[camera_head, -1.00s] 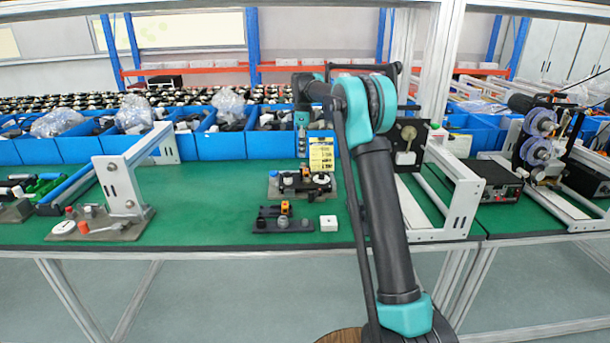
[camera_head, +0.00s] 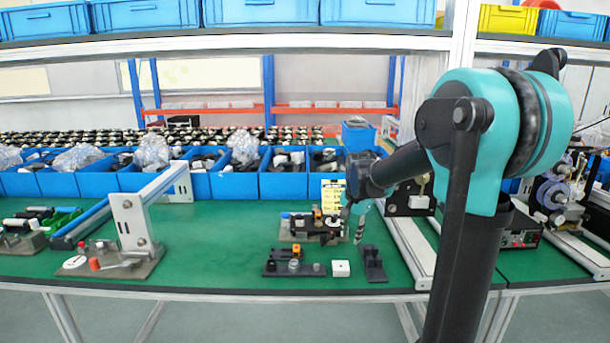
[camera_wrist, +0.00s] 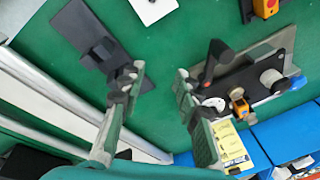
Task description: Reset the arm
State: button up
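My arm (camera_head: 475,200) stands at the right of the head view and reaches left over the green table (camera_head: 210,220). My gripper (camera_head: 353,222) hangs above the table, pointing down, beside the yellow label card (camera_head: 333,192). In the wrist view my gripper (camera_wrist: 158,82) has its two fingers well apart, with only bare green table showing between them. It holds nothing.
A black fixture (camera_head: 314,228) stands just left of my gripper. A dark stand (camera_head: 374,266), a white block (camera_head: 341,268) and a small fixture (camera_head: 293,265) lie nearer the front edge. Blue bins (camera_head: 235,183) line the back. White frames flank the work area.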

jog(key=s+d+f+n+t, duration=0.1)
jog(key=s+f+n, duration=0.3)
jog(key=s, duration=0.8)
jog(key=s+d+f+n, duration=0.3)
jog(key=s+f, duration=0.5)
jog(key=s, duration=0.4)
jog(key=shift+s+d+n+t, duration=0.2)
jog(key=shift+s+n+t, duration=0.2)
jog(key=shift+n, duration=0.4)
